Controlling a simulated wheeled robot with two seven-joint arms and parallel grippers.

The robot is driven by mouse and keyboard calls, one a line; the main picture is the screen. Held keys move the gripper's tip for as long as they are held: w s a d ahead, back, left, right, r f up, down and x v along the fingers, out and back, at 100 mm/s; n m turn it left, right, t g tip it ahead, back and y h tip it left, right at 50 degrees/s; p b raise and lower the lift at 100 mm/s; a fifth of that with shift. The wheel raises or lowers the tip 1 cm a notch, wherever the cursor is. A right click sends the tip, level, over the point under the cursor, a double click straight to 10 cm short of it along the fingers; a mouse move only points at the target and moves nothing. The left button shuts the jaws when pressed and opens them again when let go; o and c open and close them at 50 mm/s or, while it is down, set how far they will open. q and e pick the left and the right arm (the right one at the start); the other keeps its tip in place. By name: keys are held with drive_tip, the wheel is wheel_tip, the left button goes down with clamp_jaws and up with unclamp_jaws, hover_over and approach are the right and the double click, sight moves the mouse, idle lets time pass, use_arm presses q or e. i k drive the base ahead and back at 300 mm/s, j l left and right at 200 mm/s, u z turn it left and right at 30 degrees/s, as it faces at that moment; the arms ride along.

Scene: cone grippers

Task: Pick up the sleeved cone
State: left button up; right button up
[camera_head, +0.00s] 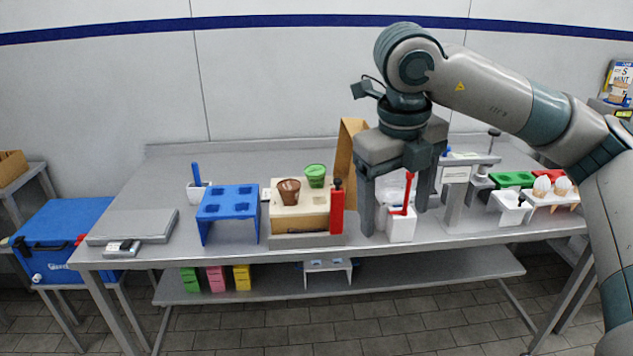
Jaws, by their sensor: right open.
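Two cones stand side by side in a white stand (566,199) at the right end of the table, the left cone (541,186) and the right cone (562,185). Their tops look pale and rounded. They are too small for me to tell whether either wears a sleeve. My right gripper (396,208) is open and points down over the middle right of the table, well left of the cones. A white container (401,228) with a red-handled tool (407,192) shows between its fingers, and I cannot tell if they touch. My left gripper is out of view.
A blue stand (228,201), a wooden box (301,219) with brown and green cups, and a red bottle (337,212) stand left of my gripper.

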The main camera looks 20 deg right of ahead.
sight(315, 174)
drive_tip(key=i, duration=1.5)
